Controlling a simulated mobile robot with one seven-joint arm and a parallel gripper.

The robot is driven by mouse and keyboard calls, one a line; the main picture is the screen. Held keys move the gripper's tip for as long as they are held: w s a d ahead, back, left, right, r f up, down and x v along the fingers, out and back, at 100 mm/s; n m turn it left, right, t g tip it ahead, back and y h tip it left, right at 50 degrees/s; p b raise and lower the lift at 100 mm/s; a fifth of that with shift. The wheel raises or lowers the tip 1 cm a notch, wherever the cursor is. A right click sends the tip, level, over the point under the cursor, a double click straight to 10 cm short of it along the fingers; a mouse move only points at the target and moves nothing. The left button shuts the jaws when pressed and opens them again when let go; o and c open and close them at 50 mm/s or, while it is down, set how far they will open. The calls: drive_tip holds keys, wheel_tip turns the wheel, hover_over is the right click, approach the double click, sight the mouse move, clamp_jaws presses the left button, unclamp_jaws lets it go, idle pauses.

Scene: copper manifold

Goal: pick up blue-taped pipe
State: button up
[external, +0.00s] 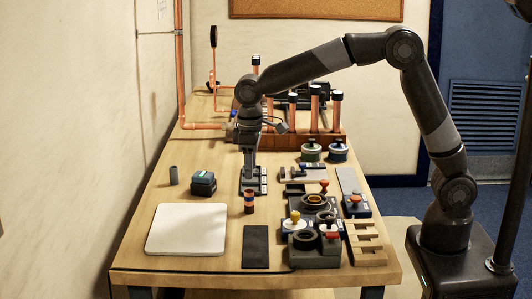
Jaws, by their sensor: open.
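My gripper (249,178) points down over a dark slotted block (262,184), behind the short copper piece in the picture. Its jaws are open, with nothing visible between them. The small view hides the fingertips' exact height above the block.
A white board (188,229) and a dark mat (256,247) lie at the front. A dark box (203,183) and grey cylinder (173,175) stand left. Fixtures with knobs (315,248), round tins (311,151) and a wooden notched block (366,243) crowd the right.

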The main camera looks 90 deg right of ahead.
sight(249, 201)
wheel_tip(249, 201, down, 6)
drive_tip(key=shift+w+r, duration=0.15)
drive_tip(key=shift+r, duration=0.1)
drive_tip(key=f, duration=0.5)
drive_tip(key=shift+w+a+f, duration=0.15)
drive_tip(key=shift+a+f, duration=0.05)
drive_tip(key=shift+f, duration=0.1)
drive_tip(key=c, duration=1.1)
